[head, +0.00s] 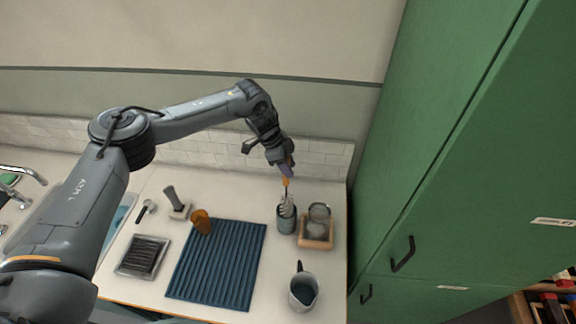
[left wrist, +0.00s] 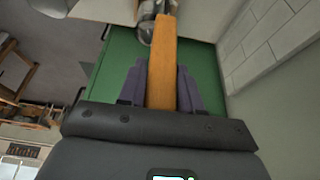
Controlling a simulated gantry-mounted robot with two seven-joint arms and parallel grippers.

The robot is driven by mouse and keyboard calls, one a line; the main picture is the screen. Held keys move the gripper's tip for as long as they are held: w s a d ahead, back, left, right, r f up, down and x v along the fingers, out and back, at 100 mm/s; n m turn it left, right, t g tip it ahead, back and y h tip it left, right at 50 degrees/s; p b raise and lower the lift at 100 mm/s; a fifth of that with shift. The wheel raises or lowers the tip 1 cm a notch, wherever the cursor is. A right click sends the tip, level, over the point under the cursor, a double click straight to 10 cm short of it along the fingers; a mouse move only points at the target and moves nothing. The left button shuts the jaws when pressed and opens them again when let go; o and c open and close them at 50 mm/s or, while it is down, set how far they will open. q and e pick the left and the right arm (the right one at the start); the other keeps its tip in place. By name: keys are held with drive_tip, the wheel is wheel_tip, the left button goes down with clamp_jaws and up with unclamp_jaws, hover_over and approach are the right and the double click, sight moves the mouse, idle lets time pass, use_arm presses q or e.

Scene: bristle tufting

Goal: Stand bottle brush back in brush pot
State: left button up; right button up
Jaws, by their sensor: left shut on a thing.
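My left gripper (head: 286,172) is shut on the orange-brown wooden handle of the bottle brush (head: 286,183). The brush hangs about upright, with its pale bristle end low at the mouth of the grey brush pot (head: 286,224). From the head view I cannot tell how deep the bristles are in the pot. In the left wrist view the handle (left wrist: 161,62) runs between the two purple-grey fingers (left wrist: 160,88). The bristles are not clear there. My right gripper is not in view.
A wooden tray with a glass jar (head: 316,243) stands close right of the pot. A grey jug (head: 303,288) is in front. A blue ribbed mat (head: 215,270), an orange-brown object (head: 201,221) and a dark rack (head: 143,256) lie left. A tiled wall is behind; green cupboards (head: 470,150) rise right.

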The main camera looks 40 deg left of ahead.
sight(288, 184)
use_arm(q)
wheel_tip(288, 184, down, 3)
drive_tip(key=shift+r+b, duration=0.2)
drive_tip(key=shift+b, duration=0.75)
drive_tip(key=shift+f+b, duration=0.55)
drive_tip(key=shift+f, duration=1.55)
drive_tip(key=shift+f+b, duration=0.3)
drive_tip(key=shift+f, duration=0.7)
drive_tip(key=shift+f, duration=0.55)
drive_tip(key=o, duration=1.1)
drive_tip(key=shift+c, duration=0.2)
drive_tip(key=shift+r, duration=0.1)
